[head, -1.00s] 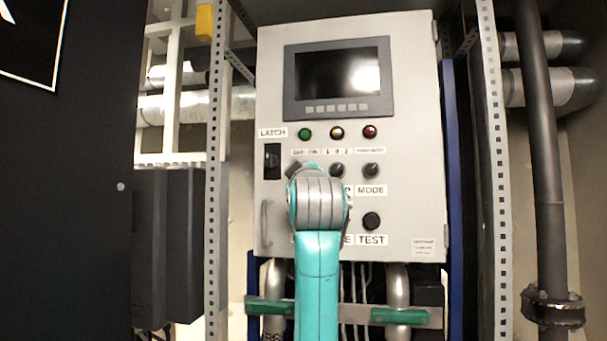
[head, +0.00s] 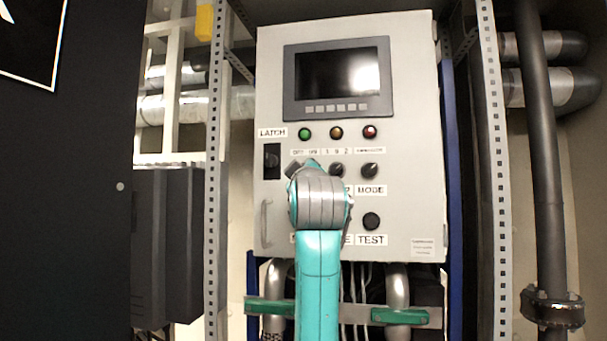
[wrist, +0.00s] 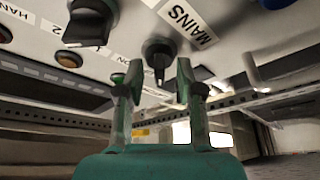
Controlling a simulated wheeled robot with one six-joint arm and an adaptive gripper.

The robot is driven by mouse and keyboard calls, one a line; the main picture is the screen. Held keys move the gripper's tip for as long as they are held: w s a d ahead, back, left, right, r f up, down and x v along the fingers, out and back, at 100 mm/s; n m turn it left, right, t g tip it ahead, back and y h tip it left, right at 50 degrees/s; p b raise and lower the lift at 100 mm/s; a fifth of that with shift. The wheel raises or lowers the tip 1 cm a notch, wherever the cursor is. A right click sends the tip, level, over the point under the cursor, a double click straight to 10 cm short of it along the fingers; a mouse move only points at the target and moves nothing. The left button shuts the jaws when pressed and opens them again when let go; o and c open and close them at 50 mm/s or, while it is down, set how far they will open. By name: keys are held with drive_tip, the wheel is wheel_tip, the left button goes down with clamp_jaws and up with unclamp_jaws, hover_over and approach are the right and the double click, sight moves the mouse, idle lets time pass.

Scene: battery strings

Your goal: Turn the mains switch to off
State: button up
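The mains switch (wrist: 157,52) is a black rotary knob below the MAINS label (wrist: 188,20) in the wrist view. Its narrow grip lies between the fingertips of my gripper (wrist: 155,78), with a gap visible on both sides. The two fingers are apart, so my gripper is open. The OFF and ON marks (head: 305,152) show just above my wrist on the grey control cabinet (head: 410,100).
A second knob (wrist: 92,22) is close to the left in the wrist view. Around my wrist on the panel are the MODE knob (head: 370,171), the black TEST button (head: 371,221), the latch (head: 271,161) and a door handle (head: 266,224). A screen (head: 338,76) and several lamps are above.

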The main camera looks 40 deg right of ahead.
drive_tip(key=v, duration=1.1)
drive_tip(key=shift+s+a+f, duration=0.15)
drive_tip(key=shift+s, duration=0.2)
